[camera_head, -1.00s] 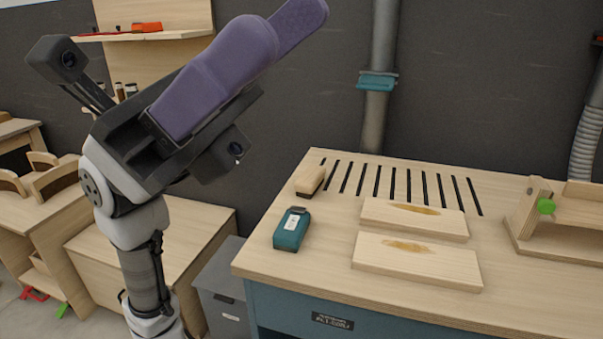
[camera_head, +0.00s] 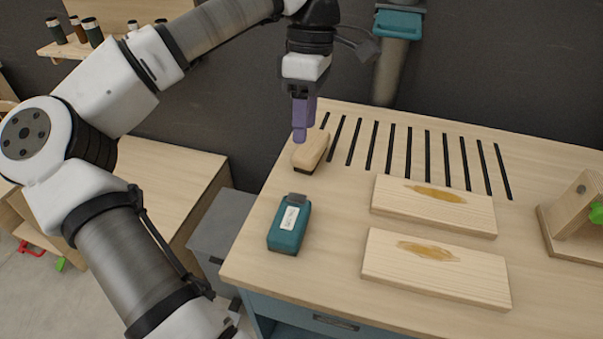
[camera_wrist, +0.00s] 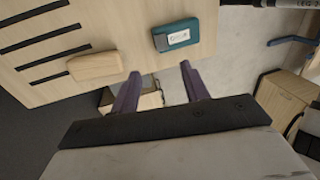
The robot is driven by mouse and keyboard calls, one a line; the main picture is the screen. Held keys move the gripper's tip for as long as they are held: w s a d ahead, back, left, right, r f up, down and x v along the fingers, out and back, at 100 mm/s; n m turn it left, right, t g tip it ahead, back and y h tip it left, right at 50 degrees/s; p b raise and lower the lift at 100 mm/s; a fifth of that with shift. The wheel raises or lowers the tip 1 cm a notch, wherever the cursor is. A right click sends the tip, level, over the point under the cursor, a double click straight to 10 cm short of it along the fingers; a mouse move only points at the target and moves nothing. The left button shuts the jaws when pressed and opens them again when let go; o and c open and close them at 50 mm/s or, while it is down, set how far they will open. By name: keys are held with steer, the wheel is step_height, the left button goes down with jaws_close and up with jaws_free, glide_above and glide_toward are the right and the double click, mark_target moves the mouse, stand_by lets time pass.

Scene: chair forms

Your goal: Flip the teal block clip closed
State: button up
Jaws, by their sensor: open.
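A teal block (camera_head: 290,226) with a white label and a grey piece at its far end lies on the workbench near its left edge. It also shows in the wrist view (camera_wrist: 177,37), label up. I cannot tell from here how its clip sits. My gripper (camera_head: 301,128) points down, open and empty, its purple fingers by the wooden block, farther back than the teal block. In the wrist view, the spread fingertips (camera_wrist: 160,70) have the teal block ahead of them, apart from it.
A wooden block with dark underside (camera_head: 311,151) sits close to my fingers. Two stained boards (camera_head: 434,205) lie right of the teal block. Slots (camera_head: 409,160) run along the back. A wooden fixture (camera_head: 572,215) stands at right. A teal collar (camera_head: 398,24) is on the wall pipe.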

mark_target(301, 199)
steer(key=p+x, duration=0.1)
steer(key=x, duration=1.2)
steer(key=shift+s+d+f, duration=0.1)
steer(key=shift+d+f, duration=0.05)
jaws_close()
steer(key=b, duration=0.3)
steer(key=shift+s+f+t, duration=0.15)
steer(key=shift+f+t, duration=0.1)
steer(key=shift+t, duration=0.15)
steer(key=shift+r+h, duration=0.25)
steer(key=shift+h, duration=0.05)
jaws_free()
step_height(301, 199, up, 14)
steer(key=w, duration=0.1)
steer(key=shift+d+b, duration=0.15)
steer(key=shift+b, duration=0.25)
